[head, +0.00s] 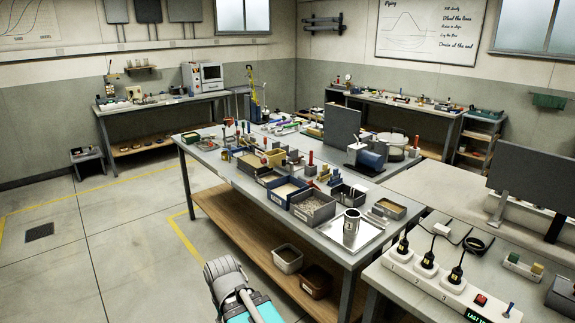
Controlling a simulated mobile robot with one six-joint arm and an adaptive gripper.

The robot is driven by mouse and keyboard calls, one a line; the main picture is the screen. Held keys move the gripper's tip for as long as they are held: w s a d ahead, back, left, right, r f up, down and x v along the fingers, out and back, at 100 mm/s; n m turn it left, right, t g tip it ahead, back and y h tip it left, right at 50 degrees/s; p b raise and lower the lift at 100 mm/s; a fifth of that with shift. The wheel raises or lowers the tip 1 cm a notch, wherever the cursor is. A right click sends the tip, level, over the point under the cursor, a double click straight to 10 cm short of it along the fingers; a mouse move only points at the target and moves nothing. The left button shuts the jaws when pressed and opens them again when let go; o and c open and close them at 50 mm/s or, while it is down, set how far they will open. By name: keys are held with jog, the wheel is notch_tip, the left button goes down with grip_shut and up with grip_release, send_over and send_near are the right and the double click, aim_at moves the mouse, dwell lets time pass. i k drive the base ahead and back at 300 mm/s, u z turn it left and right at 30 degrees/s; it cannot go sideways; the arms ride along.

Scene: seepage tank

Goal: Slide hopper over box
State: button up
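I cannot pick out with certainty which thing is the hopper or which box is meant. A row of open dark boxes stands on the middle workbench (232,178). The nearest box (318,218) holds grey, gravel-like material, and the box behind it (277,196) holds paler material. A metal canister (351,229) stands upright on a light tray (372,234) at the bench's near right end. Part of my arm shows at the bottom centre, in front of the bench and apart from it. My gripper's fingers do not show.
Small tools and blocks crowd the middle bench. A grey upright panel (341,126) and a blue motor-like unit (373,156) stand towards its back right. Two bins (287,259) (316,281) sit on the lower shelf. A power strip (432,280) lies at right.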

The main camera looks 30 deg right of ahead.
aim_at(278, 157)
jog(key=z, duration=0.9)
jog(key=i, duration=1)
jog(key=u, duration=0.05)
